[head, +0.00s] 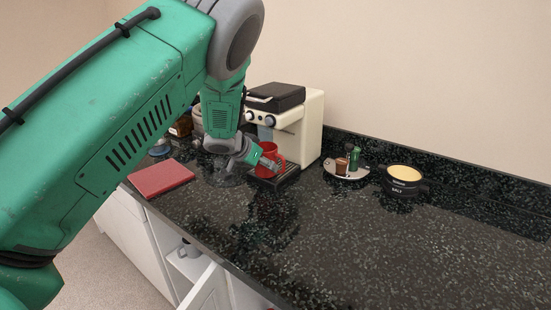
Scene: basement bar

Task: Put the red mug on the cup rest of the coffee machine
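The red mug (267,152) is at the front of the cream and black coffee machine (312,128), over its dark cup rest (288,177). It looks upright, with its handle to the right. I cannot tell whether its base touches the cup rest. My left gripper (269,164) comes in from the left, with its fingers at the mug's near side, covering part of it. Whether the fingers are closed on the mug is too small to tell. My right gripper is not in view.
A red board (161,178) lies on the dark speckled counter (330,235) at left. A plate (338,171) with small items and a black salt pot (403,181) stand right of the machine. A cabinet door (207,289) is open below. The right counter is clear.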

